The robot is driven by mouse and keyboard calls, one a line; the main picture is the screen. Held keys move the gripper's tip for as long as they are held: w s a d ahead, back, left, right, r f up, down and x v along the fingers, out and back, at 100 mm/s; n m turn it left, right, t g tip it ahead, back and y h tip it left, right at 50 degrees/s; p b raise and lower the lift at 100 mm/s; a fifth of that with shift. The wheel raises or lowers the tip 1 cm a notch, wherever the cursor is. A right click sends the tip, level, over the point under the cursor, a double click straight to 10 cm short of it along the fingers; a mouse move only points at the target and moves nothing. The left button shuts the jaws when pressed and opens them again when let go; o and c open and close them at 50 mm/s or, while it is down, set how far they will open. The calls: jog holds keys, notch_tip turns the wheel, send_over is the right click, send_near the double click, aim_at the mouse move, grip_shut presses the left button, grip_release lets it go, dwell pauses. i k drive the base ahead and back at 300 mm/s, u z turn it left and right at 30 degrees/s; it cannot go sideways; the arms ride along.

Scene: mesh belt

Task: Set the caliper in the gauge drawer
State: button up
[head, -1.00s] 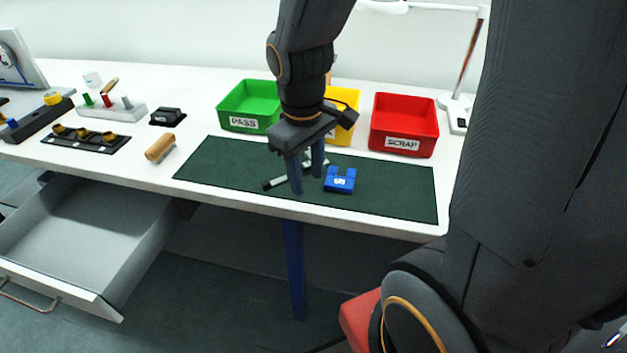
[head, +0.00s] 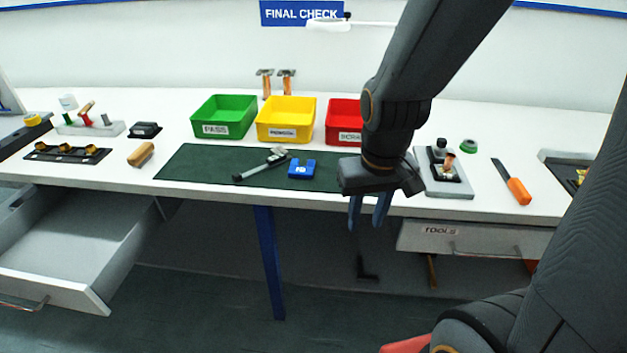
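The caliper (head: 259,164), grey with a dark end, lies at a slant on the dark green mat (head: 200,163), left of a blue block (head: 301,169). My gripper (head: 369,224) is in front of the table's front edge, to the right of the caliper and well apart from it. Its two blue fingers point down and stand apart with nothing between them. An empty grey drawer (head: 75,248) is pulled out under the left part of the table. No label shows on it, so I cannot tell whether it is the gauge drawer.
Green (head: 223,117), yellow (head: 286,120) and red (head: 343,122) bins stand behind the mat; my arm partly covers the red one. A shut drawer marked TOOLS (head: 470,240) is at right. A wooden-handled brush (head: 141,154) lies left of the mat. An orange-handled tool (head: 517,188) lies at right.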

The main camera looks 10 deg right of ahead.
aim_at(84, 236)
jog(key=z, duration=0.25)
jog(key=k, duration=0.45)
jog(key=u, duration=0.6)
jog(key=i, duration=0.6)
jog(key=u, duration=0.5)
jog(key=i, duration=0.85)
jog(key=z, duration=0.3)
